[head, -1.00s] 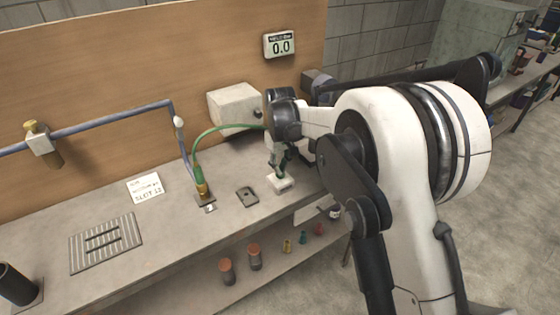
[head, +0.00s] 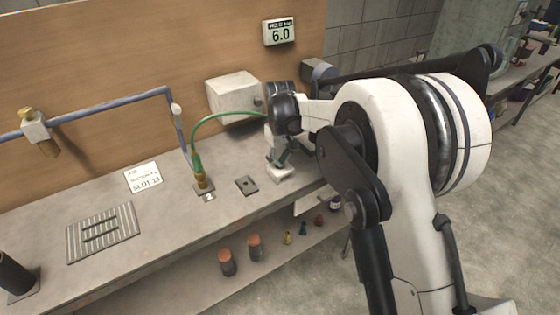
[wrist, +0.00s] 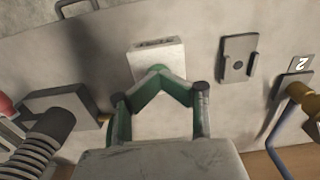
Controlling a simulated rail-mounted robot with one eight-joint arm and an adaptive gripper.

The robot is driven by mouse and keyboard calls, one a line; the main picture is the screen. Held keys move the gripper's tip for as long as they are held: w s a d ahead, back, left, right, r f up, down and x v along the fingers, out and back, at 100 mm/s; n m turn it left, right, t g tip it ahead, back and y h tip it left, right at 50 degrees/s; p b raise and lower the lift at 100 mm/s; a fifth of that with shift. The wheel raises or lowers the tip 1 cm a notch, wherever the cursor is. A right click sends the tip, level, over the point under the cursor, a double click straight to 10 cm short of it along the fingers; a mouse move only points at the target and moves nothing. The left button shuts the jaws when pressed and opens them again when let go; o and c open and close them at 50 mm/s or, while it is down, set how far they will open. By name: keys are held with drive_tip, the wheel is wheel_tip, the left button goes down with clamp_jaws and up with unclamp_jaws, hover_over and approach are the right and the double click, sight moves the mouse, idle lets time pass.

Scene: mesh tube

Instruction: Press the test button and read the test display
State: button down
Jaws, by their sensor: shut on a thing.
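The test display (head: 279,32) hangs on the wooden back panel and reads 6.0. A small white box (head: 281,174) stands near the bench's front edge; in the wrist view it is the pale block (wrist: 157,58) at centre. My gripper (wrist: 159,70) is pointed down at this box. Its green fingers come together at the tips, against the box's near side or top. The button itself is hidden by the fingertips, and the exact grip is hard to see. In the head view my gripper (head: 277,160) is partly hidden by my arm.
A green hose (head: 222,118) runs from a brass fitting (head: 201,182) towards the grey-white housing (head: 233,92). A dark bracket plate (head: 246,185) lies left of the white box. A slotted plate (head: 101,232) and a written card (head: 143,177) lie further left, with bare bench between.

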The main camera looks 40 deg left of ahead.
wheel_tip(320, 180, up, 14)
idle(0.6)
idle(0.5)
